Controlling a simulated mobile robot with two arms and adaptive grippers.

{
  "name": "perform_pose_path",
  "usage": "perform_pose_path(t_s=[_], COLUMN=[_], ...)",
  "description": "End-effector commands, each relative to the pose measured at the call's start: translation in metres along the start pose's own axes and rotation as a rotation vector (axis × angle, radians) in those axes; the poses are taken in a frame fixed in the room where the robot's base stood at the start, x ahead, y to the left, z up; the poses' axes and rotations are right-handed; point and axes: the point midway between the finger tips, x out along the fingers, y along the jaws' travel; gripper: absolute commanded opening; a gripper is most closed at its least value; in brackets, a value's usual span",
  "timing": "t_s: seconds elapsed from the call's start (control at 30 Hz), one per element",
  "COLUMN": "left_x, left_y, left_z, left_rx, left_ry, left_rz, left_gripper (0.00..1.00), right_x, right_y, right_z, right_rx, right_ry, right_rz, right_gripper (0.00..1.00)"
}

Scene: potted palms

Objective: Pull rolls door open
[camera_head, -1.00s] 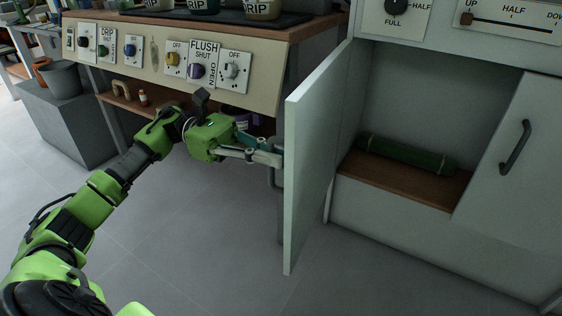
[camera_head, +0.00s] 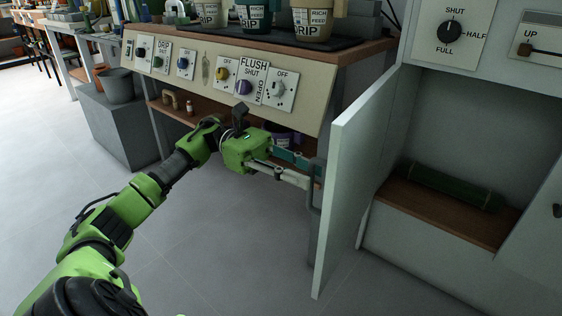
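The pale rolls door (camera_head: 355,185) stands swung wide open on the left side of its cupboard. Its dark bar handle (camera_head: 313,195) is on the door's left-facing side. My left gripper (camera_head: 315,177) is at this handle, its two fingers visibly apart with the bar close to their tips. Whether the fingers touch the bar is hard to see. Inside the cupboard, a dark green roll (camera_head: 450,187) lies on a brown shelf (camera_head: 440,218). My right gripper is not in view.
A bench panel with knobs and switches (camera_head: 225,72) stands behind my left arm, with labelled pots (camera_head: 255,20) on top. A grey bucket (camera_head: 115,85) sits on a grey block at left. Another cupboard door (camera_head: 535,250) is at right. The floor in front is clear.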

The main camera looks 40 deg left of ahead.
Motion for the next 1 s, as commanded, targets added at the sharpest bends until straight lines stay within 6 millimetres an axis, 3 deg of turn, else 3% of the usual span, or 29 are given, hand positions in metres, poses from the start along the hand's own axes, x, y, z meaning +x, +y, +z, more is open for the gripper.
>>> perform_pose_path(t_s=[0.2, 0.4, 0.63, 1.0], left_x=[-0.049, -0.082, -0.099, -0.101], left_y=[0.002, 0.001, 0.0, 0.0], left_z=[0.001, 0.001, 0.0, 0.0], left_rx=[0.0, 0.002, 0.0, 0.0], left_ry=[-0.001, -0.002, 0.0, 0.0], left_rz=[0.007, 0.005, 0.002, 0.001], left_gripper=[0.25, 0.25, 0.25, 0.25], right_x=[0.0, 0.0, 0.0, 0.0], right_y=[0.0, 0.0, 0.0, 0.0], right_z=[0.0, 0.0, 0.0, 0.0], right_rx=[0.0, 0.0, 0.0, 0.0], right_ry=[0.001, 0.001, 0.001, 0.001], right_rz=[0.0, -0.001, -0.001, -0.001], right_gripper=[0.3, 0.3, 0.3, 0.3])
